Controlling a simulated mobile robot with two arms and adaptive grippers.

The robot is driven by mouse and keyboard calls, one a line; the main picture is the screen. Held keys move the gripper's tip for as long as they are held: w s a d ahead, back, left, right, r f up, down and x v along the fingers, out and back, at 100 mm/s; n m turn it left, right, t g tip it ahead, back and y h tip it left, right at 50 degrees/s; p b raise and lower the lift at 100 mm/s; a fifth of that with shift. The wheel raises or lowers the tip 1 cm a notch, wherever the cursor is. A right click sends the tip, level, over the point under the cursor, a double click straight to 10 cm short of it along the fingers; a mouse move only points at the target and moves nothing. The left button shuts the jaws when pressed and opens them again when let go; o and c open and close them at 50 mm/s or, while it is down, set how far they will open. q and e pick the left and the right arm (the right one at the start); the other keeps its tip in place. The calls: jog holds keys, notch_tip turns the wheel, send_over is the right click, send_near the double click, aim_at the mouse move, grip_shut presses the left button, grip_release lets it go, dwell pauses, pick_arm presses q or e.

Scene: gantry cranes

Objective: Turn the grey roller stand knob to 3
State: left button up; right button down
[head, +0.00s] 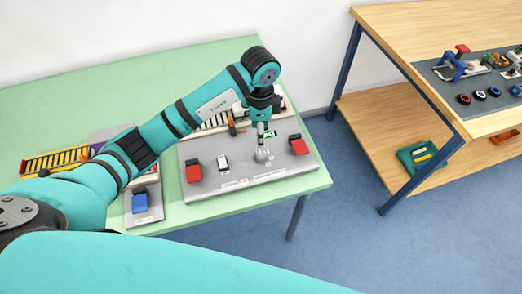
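A grey panel (240,182) lies on the green table. A small light grey knob (263,157) stands on it, right of the middle; I take it for the roller stand knob. My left gripper (262,147) points down directly over this knob, its fingertips at or just above it. The gripper partly hides the knob. I cannot tell whether the fingers touch it or how far they are apart. The knob's pointer and scale numbers are too small to read. My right gripper is not in view.
Red blocks (193,171) and (298,145) and a white switch (223,162) flank the knob on the panel. A yellow-and-black roller unit (50,162) and a blue block (139,202) are further left. A wooden table (425,30) stands at the right, across open blue floor.

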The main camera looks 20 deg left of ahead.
aim_at(261, 154)
pick_arm(q)
jog(key=f, duration=0.6)
jog(key=f+p, duration=0.1)
jog(key=f, duration=0.3)
jog(key=shift+w+f, duration=0.1)
jog(key=shift+w, duration=0.15)
jog(key=shift+f, duration=0.75)
jog(key=c, duration=0.8)
grip_shut()
jog(key=shift+w, duration=0.1)
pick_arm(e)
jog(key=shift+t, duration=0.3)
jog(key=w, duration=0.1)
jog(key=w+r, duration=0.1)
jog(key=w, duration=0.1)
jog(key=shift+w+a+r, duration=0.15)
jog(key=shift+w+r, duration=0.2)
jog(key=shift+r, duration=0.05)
